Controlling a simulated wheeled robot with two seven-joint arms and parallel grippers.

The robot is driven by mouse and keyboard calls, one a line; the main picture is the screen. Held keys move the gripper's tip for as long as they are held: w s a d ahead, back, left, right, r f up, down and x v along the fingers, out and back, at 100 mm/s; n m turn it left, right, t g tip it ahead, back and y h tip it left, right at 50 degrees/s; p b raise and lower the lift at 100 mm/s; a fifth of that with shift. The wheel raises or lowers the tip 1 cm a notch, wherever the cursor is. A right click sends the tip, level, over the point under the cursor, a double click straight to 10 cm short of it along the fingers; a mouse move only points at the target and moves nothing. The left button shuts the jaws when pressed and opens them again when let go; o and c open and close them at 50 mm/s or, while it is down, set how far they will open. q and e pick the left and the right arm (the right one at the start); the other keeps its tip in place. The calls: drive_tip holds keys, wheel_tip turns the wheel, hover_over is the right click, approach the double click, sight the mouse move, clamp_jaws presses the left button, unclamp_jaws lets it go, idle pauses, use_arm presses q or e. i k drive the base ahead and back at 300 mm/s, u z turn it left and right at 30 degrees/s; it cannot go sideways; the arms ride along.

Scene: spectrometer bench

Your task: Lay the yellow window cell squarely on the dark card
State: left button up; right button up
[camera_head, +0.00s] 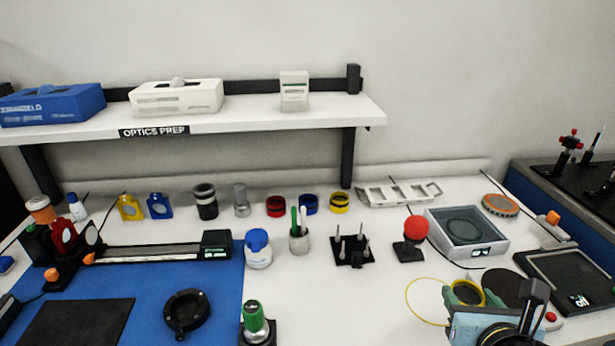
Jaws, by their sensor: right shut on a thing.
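My right gripper (468,300) is at the lower right of the head view, over the white bench. Its fingers are shut on a round, yellow-rimmed piece, which I take to be the yellow window cell (468,287). The gripper body hides its lower part, and its exact tilt is hard to tell. The dark card (75,322) lies flat on the blue mat (222,290) at the lower left, bare and far to the left of the gripper. Its near edge is cut off by the frame. My left gripper is out of view.
A black ring mount (187,312) and a green-topped post (256,322) stand between the gripper and the card. A thin yellow loop (408,297) lies beside the gripper. A red ball on a stand (415,230) and a clear-lidded box (467,232) stand behind it.

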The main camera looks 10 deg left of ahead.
sight(74, 325)
drive_tip(key=z, duration=2.25)
drive_tip(key=k, duration=2)
drive_tip(key=u, duration=2.65)
